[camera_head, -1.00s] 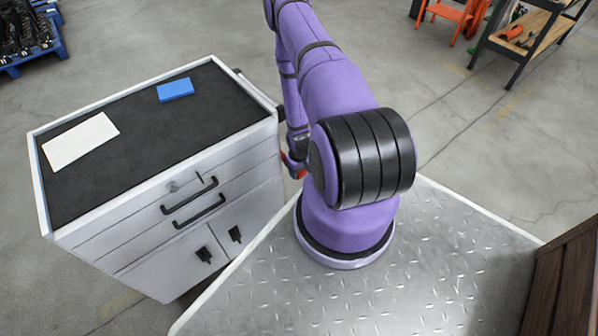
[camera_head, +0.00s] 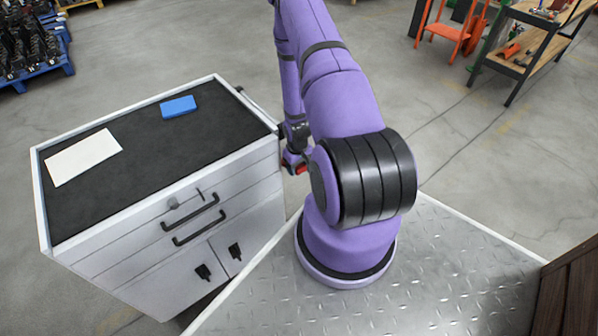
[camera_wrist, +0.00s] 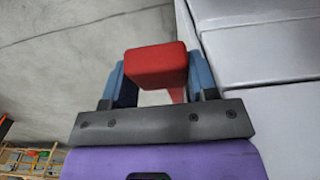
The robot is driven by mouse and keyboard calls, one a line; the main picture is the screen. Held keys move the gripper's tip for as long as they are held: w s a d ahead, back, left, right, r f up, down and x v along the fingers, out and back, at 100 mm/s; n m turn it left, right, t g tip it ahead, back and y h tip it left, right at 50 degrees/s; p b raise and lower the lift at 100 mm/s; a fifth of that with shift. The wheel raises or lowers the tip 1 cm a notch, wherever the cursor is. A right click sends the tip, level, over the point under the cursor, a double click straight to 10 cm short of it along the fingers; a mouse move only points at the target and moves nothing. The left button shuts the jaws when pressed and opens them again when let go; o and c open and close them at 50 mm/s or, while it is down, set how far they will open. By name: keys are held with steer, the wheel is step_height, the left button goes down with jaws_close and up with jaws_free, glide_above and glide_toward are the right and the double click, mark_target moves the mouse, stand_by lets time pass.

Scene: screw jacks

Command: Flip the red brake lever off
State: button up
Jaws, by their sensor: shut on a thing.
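The red brake lever (camera_wrist: 154,60) shows in the wrist view as a thick red block with a thinner red part running down behind it. My gripper (camera_wrist: 159,74) has its two blue fingers on either side of the block and is shut on it. In the head view a small patch of red (camera_head: 302,169) shows beside my gripper (camera_head: 292,162), at the right side of the cabinet. My arm hides most of the lever there, and its mounting cannot be made out.
A grey drawer cabinet (camera_head: 150,262) with a black top stands at the left, close to my arm. A blue block (camera_head: 179,107) and a white sheet (camera_head: 84,157) lie on it. A workbench (camera_head: 520,45) is at the far right. Open floor lies between.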

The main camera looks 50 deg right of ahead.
steer(key=shift+w+d+r, duration=0.1)
steer(key=shift+w+r, duration=0.15)
steer(key=shift+w, duration=0.15)
steer(key=o, duration=1.2)
steer(key=shift+o, duration=0.4)
steer(key=shift+s, duration=0.1)
step_height(320, 180, up, 11)
steer(key=shift+f, duration=0.15)
steer(key=shift+s, duration=0.1)
